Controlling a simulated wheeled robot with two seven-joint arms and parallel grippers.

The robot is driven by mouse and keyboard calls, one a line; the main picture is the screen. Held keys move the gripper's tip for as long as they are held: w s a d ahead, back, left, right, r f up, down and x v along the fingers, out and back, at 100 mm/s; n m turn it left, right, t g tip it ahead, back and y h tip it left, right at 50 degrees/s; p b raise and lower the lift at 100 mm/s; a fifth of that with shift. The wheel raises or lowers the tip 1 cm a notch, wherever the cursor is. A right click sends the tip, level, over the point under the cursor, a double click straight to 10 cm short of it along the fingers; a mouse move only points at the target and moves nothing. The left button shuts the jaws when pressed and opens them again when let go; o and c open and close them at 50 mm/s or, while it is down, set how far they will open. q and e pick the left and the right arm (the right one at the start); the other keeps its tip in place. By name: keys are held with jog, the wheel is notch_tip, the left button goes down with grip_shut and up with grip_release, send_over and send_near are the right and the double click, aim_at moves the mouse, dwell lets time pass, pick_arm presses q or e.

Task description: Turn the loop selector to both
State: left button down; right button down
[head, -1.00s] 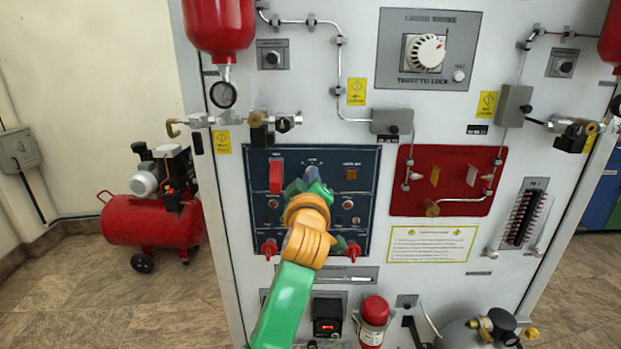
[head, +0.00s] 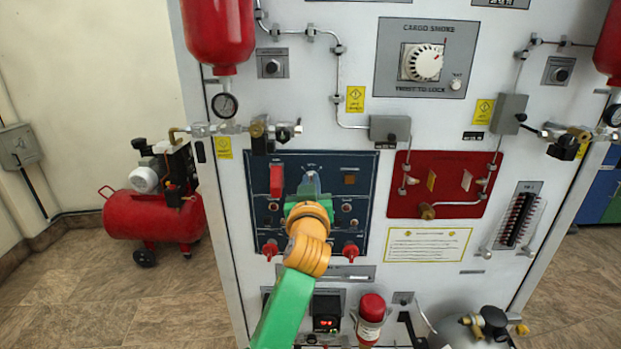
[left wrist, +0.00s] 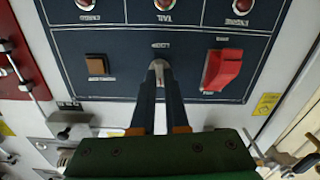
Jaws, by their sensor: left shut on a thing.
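The loop selector is a small light-grey knob on the dark blue panel (head: 362,163), between a red guarded switch (head: 276,180) and an amber square button (head: 349,179). In the left wrist view, which is upside down, the loop selector (left wrist: 158,72) stands between my left gripper's two dark fingertips. My left gripper (left wrist: 160,85) is shut on it. In the head view my left gripper (head: 311,187) is at the upper middle of the panel, mostly hidden by my orange wrist, which also covers part of the panel below.
Red knobs (head: 350,251) sit low on the blue panel, close to my wrist. A red panel (head: 407,202) with fittings is to the right. The red switch also shows near the fingers in the wrist view (left wrist: 222,70). A red compressor (head: 150,217) stands on the floor at left.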

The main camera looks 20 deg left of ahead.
pick_arm(q)
jog(key=shift+f+m, duration=0.1)
jog(key=shift+m, duration=0.5)
jog(key=c, duration=0.9)
grip_release()
jog(key=shift+s+d, duration=0.1)
jog(key=b+v, duration=0.1)
jog(key=v, duration=0.6)
jog(key=shift+b, duration=0.3)
